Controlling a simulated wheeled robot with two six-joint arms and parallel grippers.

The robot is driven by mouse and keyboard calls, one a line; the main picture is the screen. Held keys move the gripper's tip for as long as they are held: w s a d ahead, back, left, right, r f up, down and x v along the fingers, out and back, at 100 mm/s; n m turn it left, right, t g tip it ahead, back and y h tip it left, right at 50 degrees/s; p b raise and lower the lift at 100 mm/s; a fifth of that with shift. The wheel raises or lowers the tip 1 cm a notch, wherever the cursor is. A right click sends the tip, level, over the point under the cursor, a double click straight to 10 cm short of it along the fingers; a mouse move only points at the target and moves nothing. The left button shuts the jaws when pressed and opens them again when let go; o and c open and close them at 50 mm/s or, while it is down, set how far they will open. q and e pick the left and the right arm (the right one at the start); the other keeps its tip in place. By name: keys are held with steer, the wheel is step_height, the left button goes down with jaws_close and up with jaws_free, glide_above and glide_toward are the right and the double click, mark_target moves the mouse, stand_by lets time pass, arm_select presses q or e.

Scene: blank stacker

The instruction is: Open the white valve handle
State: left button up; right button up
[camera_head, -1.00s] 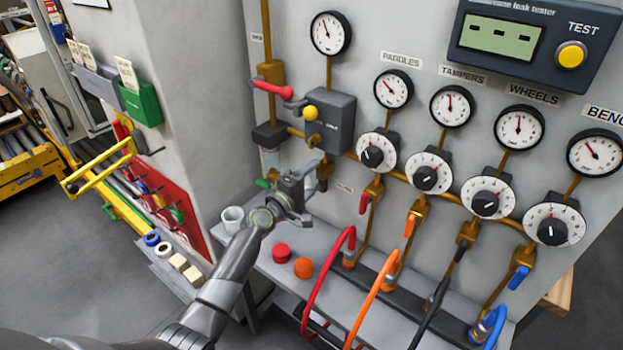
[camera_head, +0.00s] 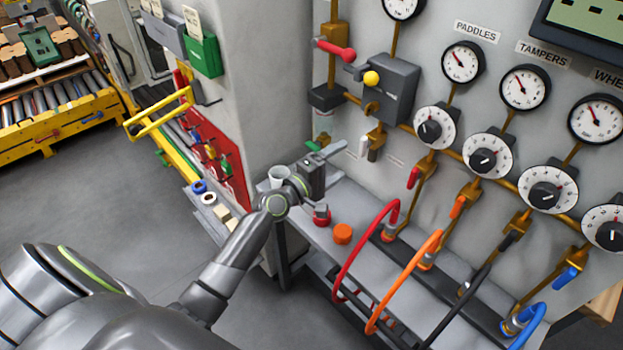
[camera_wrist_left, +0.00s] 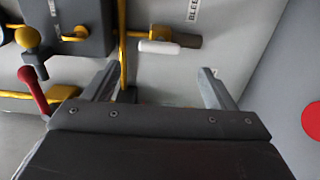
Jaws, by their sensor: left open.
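The white valve handle (camera_head: 363,147) is a short white lever on a brass fitting below the dark regulator box, hanging about vertical in the head view. In the left wrist view the white handle (camera_wrist_left: 159,47) lies sideways beyond the fingertips, joined to a grey-brown end piece, under a BLEED label. My left gripper (camera_head: 331,154) is open and empty, left of and slightly below the handle in the head view, apart from it. Its two fingers also show in the left wrist view (camera_wrist_left: 157,73), with the handle ahead between them. My right gripper is out of view.
The dark box (camera_head: 389,90) with a yellow knob (camera_head: 371,78) and a red lever (camera_head: 337,50) are above. Coloured hoses (camera_head: 352,260) loop at the right.

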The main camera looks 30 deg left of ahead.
arm_select(q)
steer(key=v, duration=0.8)
steer(key=shift+b, duration=0.4)
steer(key=shift+a+f, duration=0.1)
steer(key=s+a+f+m+g+y, duration=0.1)
steer(key=s+a+f+g+y, duration=0.15)
steer(key=f, duration=0.85)
steer(key=s+a+f+m+g+y, duration=0.15)
steer(key=s+f, duration=0.25)
steer(key=f, duration=0.7)
steer(key=s+a+f+m+g+y, duration=0.2)
steer(key=s+a+f+g, duration=0.15)
steer(key=f, duration=0.75)
steer(key=s+f+m+g+y, duration=0.1)
steer(key=s+f+m+g, duration=0.3)
steer(key=s+f, duration=0.9)
steer(key=s+d+f+m+g, duration=0.1)
steer(key=s+f+m+g, duration=0.1)
steer(key=s, duration=0.9)
steer(key=s+d+f+m+g, duration=0.2)
steer(key=s+f, duration=0.3)
steer(key=s, duration=0.6)
steer(key=shift+s+d+f+m, duration=0.15)
steer(key=shift+s+f+m, duration=0.15)
steer(key=shift+m, duration=0.35)
